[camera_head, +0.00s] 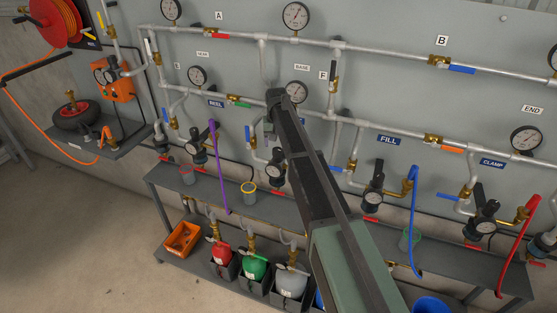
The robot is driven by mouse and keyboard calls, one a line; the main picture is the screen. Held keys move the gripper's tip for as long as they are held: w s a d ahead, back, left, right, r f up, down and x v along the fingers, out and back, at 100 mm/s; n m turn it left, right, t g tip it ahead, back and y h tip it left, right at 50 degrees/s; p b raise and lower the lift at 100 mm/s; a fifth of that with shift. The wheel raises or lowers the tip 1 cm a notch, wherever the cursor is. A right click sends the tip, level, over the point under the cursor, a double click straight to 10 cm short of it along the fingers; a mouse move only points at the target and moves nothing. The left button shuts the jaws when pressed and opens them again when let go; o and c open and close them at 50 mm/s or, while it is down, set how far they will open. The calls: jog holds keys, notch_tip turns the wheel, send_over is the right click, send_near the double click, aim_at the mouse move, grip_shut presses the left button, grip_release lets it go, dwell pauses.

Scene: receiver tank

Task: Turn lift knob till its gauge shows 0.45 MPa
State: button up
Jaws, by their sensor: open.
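No label reading "lift" can be read; my arm covers part of the panel between the REEL label (216,103) and the FILL label (388,140). A dark regulator with a small gauge (274,172) stands there, just left of my arm, partly hidden; its gauge reading is too small to tell. It may be the lift one, but I cannot tell. The far end of my arm, with my gripper (269,128), is in front of the panel above this regulator. My gripper is open; its fingertips are hardly visible, and I see nothing held.
Similar regulators stand by the REEL, FILL and CLAMP (492,163) labels. A purple hose (220,165), a blue hose (412,215) and a red hose (518,240) hang in front. A grey shelf (330,222) runs below, with containers underneath. The left floor is clear.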

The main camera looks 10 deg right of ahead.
aim_at(277, 149)
notch_tip(277, 149, down, 5)
jog(key=b, duration=0.2)
jog(key=shift+r+b, duration=0.2)
jog(key=shift+b, duration=0.2)
jog(key=shift+d+r, duration=0.1)
jog(key=shift+r, duration=0.05)
jog(key=shift+c, duration=0.5)
jog(key=c, duration=0.8)
jog(key=shift+m, duration=0.3)
jog(key=m, duration=0.8)
jog(key=shift+m, duration=0.3)
